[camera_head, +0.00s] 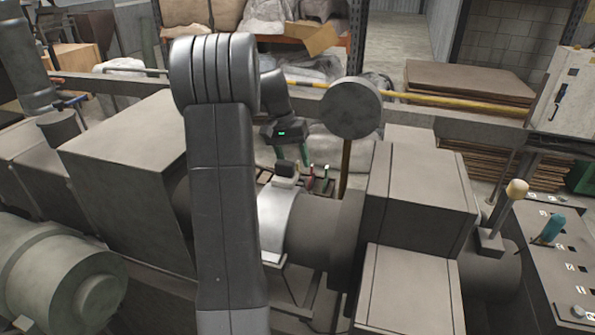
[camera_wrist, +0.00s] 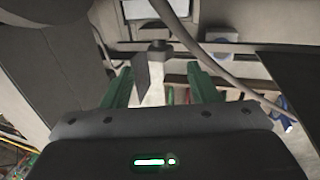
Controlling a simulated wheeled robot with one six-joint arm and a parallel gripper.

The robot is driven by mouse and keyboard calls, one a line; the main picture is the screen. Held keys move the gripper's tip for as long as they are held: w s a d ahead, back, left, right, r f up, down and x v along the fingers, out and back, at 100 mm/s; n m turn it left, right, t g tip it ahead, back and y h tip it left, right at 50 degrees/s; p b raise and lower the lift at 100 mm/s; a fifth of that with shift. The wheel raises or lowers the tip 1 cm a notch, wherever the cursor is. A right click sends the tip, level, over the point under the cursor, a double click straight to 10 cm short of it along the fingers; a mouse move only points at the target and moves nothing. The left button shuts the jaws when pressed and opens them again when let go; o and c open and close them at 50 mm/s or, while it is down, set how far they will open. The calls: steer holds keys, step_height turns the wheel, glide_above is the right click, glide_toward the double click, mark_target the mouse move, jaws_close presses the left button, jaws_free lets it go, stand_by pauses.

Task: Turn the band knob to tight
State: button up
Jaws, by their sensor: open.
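My gripper (camera_head: 291,155) is in the middle of the head view, beyond the silver band. Its two green fingers are spread apart, and they also show in the wrist view (camera_wrist: 160,88) with nothing clamped between them. A dark block-like knob (camera_head: 285,170) sits on top of the silver band (camera_head: 275,222), which wraps a grey cylinder. The gripper appears behind and above this knob; I cannot tell how far apart they are. In the wrist view a pale post with a dark flat plate (camera_wrist: 141,70) shows between the fingers. My arm hides the band's left side.
A round grey disc on a post (camera_head: 351,108) stands right of the gripper. Large grey housings (camera_head: 420,190) flank the band. A control panel (camera_head: 565,265) with a teal knob (camera_head: 552,228) and a cream-topped lever (camera_head: 517,190) are at the right. Small coloured-handled items (camera_head: 318,180) lie beside the gripper.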

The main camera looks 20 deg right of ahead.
steer(key=v, duration=0.7)
steer(key=shift+r, duration=0.3)
steer(key=shift+a, duration=0.1)
steer(key=t+y+b, duration=0.2)
steer(key=t+y, duration=0.1)
steer(key=y, duration=0.1)
glide_above(300, 176)
steer(key=s+d, duration=0.1)
steer(key=d, duration=0.1)
step_height(300, 176, down, 6)
steer(key=shift+t+y, duration=0.3)
steer(key=shift+y, duration=0.1)
steer(key=x, duration=0.2)
steer(key=p+x, duration=0.1)
steer(key=x, duration=0.2)
steer(key=p+x, duration=0.1)
steer(key=x, duration=0.1)
steer(key=shift+s+f, duration=0.25)
steer(key=shift+f, duration=0.05)
steer(key=c, duration=1)
steer(key=shift+o, duration=0.2)
steer(key=shift+w+a+g+h, duration=0.15)
steer(key=shift+a+g+h, duration=0.1)
steer(key=shift+g+h, duration=1.25)
steer(key=shift+h, duration=0.5)
